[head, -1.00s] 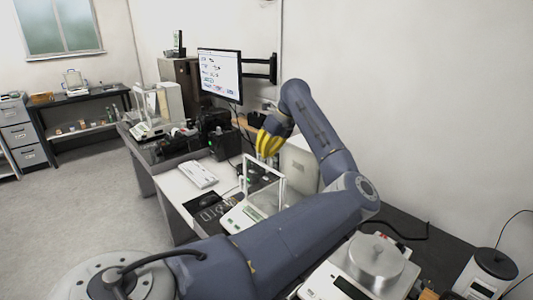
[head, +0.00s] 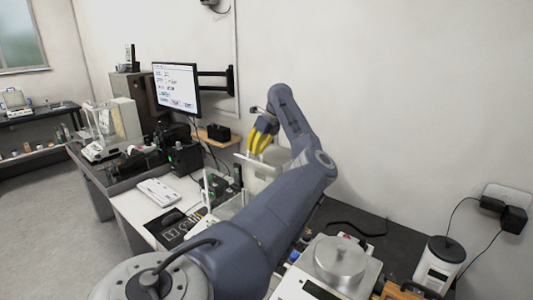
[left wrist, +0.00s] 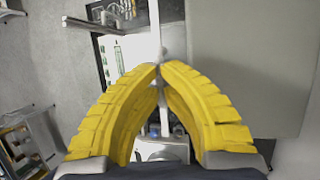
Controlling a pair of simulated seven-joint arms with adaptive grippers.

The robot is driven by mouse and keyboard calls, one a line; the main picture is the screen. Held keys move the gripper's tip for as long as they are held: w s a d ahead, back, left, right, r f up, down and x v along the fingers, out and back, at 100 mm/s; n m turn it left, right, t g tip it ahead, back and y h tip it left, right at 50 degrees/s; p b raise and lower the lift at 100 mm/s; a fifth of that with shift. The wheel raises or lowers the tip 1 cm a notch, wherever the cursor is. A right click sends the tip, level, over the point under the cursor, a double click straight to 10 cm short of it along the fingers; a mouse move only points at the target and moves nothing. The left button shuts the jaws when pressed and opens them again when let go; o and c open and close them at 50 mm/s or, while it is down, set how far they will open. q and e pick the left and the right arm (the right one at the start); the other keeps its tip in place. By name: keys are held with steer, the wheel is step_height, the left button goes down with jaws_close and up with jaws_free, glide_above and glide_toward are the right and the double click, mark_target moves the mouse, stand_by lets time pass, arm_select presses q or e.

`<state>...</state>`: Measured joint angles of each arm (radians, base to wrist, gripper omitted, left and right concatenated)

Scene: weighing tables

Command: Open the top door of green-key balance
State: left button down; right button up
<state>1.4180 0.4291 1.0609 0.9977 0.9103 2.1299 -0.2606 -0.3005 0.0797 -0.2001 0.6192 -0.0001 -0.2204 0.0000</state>
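My left gripper (head: 258,143), with yellow fingers, is over the rear of the near glass-shielded balance (head: 206,186). My arm hides much of this balance, and its keys are hard to make out. A pale bar (head: 241,158), which looks like the edge of the top door, shows at the fingertips. In the left wrist view the fingertips (left wrist: 161,68) are drawn together at a thin white bar (left wrist: 155,25) with a small knob, and they appear shut on it. The exact contact is partly hidden by the fingers. My right gripper is out of view.
A second glass-shielded balance (head: 108,132) stands on the left bench. A monitor (head: 177,88) on a wall arm is behind. A keyboard (head: 159,192) lies left of the near balance. A round-pan scale (head: 340,258) sits right of my arm.

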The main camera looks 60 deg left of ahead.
arm_select(q)
steer(key=shift+w+a+f, duration=0.1)
steer(key=shift+w+f, duration=0.05)
steer(key=shift+w, duration=0.25)
steer(key=c, duration=1.5)
jaws_free()
steer(key=shift+a, duration=0.1)
steer(key=v, duration=1.2)
